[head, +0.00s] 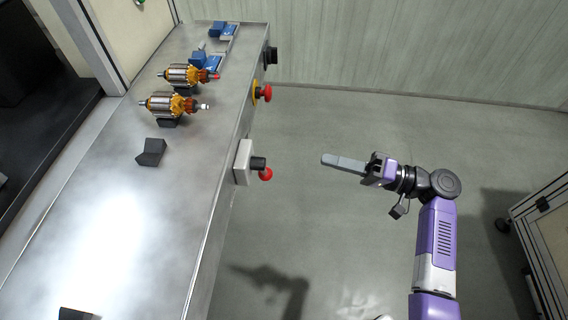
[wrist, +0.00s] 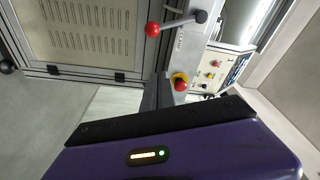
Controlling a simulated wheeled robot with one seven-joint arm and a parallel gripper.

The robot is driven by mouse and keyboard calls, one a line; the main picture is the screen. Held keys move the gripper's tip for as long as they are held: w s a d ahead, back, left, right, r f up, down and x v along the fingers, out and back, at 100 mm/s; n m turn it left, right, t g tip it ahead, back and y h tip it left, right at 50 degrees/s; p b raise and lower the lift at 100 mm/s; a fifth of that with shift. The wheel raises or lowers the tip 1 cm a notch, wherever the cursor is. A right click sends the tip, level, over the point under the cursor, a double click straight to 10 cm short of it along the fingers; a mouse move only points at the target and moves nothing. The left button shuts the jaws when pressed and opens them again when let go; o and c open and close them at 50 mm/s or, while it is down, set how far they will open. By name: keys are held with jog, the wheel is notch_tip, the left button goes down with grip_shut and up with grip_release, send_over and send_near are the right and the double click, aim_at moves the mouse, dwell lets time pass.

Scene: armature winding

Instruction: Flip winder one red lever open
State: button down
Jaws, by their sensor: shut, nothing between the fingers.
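A lever with a red ball (wrist: 152,30) at one end and a dark rounded end (wrist: 200,17) at the other shows at the top of the wrist view. It is mounted on a metal frame beside a vented cabinet. I cannot tell from this view alone whether it stands open or closed. My gripper (head: 328,159) is shut and empty, with its grey fingers together, in the air to the right of the metal bench in the head view. Its fingers (wrist: 157,92) point toward the lever area in the wrist view and are apart from the red ball. The lever is not clearly identifiable in the head view.
A red button on a yellow base (wrist: 180,82) sits below the lever. The metal bench (head: 95,225) holds two armatures (head: 188,74) and black supports (head: 151,151). Red knobs (head: 265,173) stick out from its edge. The floor (head: 330,230) around my gripper is clear.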

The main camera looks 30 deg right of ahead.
jog(key=w+a+p, duration=0.2)
jog(key=w+a, duration=0.3)
jog(key=a, duration=0.5)
jog(key=shift+w+a+f, duration=0.2)
jog(key=shift+w+f, duration=0.05)
jog(key=shift+f, duration=0.15)
jog(key=shift+s+p, duration=0.1)
jog(key=shift+p, duration=0.35)
jog(key=s+a+f+m+g+h+p, duration=0.1)
jog(key=s+a+m+p, duration=0.4)
jog(key=m+p, duration=0.5)
jog(key=shift+s+a+f, duration=0.2)
jog(key=shift+s+f, duration=0.15)
jog(key=shift+s, duration=0.75)
jog(key=shift+a, duration=0.1)
